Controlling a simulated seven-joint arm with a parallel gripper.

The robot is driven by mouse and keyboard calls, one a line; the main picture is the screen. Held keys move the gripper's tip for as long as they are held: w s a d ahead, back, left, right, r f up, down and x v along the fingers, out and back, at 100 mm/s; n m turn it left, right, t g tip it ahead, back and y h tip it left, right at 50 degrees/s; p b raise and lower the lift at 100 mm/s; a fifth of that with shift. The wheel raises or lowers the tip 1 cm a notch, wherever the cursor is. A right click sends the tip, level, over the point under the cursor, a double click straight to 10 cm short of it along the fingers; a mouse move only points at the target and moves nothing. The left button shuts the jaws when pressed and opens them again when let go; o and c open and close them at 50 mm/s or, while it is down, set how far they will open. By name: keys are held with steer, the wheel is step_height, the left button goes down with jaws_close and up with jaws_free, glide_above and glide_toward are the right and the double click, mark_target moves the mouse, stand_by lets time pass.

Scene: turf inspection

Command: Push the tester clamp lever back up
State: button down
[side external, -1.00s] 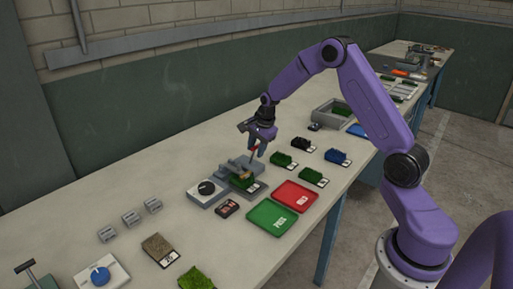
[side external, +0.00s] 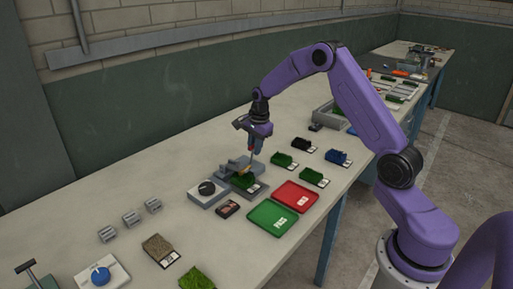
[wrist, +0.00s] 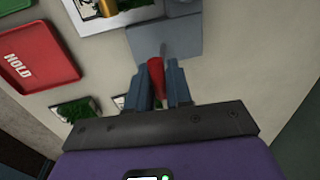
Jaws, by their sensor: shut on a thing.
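The tester (side external: 262,192) is a grey fixture on the bench, with a green turf sample (side external: 243,181) on it. It shows partly at the top of the wrist view (wrist: 185,42). My gripper (side external: 254,149) is above the tester's back side. In the wrist view, my gripper (wrist: 159,82) has its blue fingers shut around the red handle of the clamp lever (wrist: 156,72). The lever (side external: 250,158) stands close to upright in the side view. Its lower end and pivot are hard to make out.
A dial box (side external: 207,193) sits left of the tester. A green tray (side external: 271,218) and a red HOLD tray (side external: 296,196) lie in front. Several turf samples (side external: 313,177) stand to the right. The bench's back strip (side external: 150,180) is clear.

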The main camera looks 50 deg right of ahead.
steer(key=shift+w+r+g, duration=0.1)
steer(key=shift+w+g, duration=1.25)
steer(key=shift+g, duration=0.05)
steer(key=shift+w+f, duration=0.15)
steer(key=shift+w, duration=0.5)
steer(key=shift+w+f, duration=0.15)
steer(key=shift+w, duration=0.45)
steer(key=shift+w+f, duration=0.35)
steer(key=shift+w, duration=0.15)
steer(key=shift+a, duration=0.1)
steer(key=c, duration=1.2)
jaws_free()
steer(key=shift+f, duration=0.1)
steer(key=shift+w+r, duration=0.1)
steer(key=shift+r, duration=0.1)
step_height(320, 180, up, 7)
steer(key=shift+w, duration=0.3)
